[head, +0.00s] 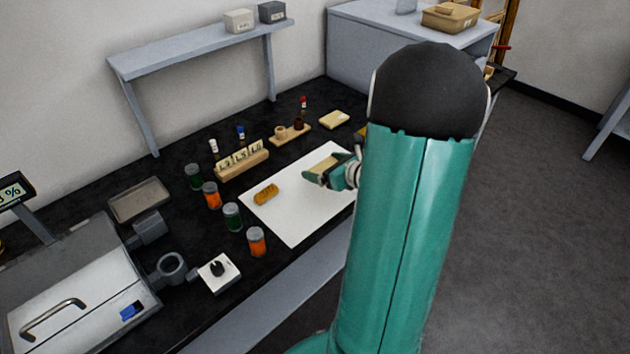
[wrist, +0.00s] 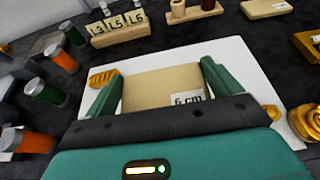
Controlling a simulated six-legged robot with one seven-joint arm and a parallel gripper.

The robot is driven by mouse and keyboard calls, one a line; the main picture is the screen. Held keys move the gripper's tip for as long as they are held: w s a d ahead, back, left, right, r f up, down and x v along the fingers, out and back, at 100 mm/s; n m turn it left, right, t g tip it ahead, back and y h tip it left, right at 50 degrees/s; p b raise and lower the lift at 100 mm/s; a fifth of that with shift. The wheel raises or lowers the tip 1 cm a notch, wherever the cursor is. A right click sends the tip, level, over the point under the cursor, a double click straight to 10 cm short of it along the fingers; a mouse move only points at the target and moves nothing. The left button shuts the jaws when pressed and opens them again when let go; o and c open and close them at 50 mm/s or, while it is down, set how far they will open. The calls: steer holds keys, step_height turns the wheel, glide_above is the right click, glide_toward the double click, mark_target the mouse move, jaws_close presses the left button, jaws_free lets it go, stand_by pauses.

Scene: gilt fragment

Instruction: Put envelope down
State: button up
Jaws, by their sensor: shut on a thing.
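A tan envelope (wrist: 150,88) with a white "6 cm" label lies between the two green fingers of my gripper (wrist: 160,76) in the wrist view. My gripper is shut on its sides. In the head view the envelope (head: 328,163) shows partly behind my gripper (head: 318,178), over the white sheet (head: 290,228). I cannot tell whether the envelope touches the sheet. A gilt fragment (head: 265,194) lies on the left part of the sheet, left of the gripper, and it also shows in the wrist view (wrist: 103,76).
Several jars with green or orange contents (head: 232,217) stand left of the sheet. A labelled wooden rack (head: 242,163) and a small wooden stand (head: 290,134) are behind it. Gold ornate pieces (wrist: 304,121) lie at the right. The sheet's front part is clear.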

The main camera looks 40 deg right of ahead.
mark_target(316, 187)
steer(key=w+f, duration=0.1)
steer(key=w+a+f, duration=0.1)
steer(key=shift+f, duration=0.3)
steer(key=shift+w+f, duration=0.15)
steer(key=shift+f, duration=0.8)
steer(key=shift+w+f, duration=0.1)
steer(key=shift+f, duration=0.85)
steer(key=shift+f, duration=0.1)
steer(key=o, duration=0.7)
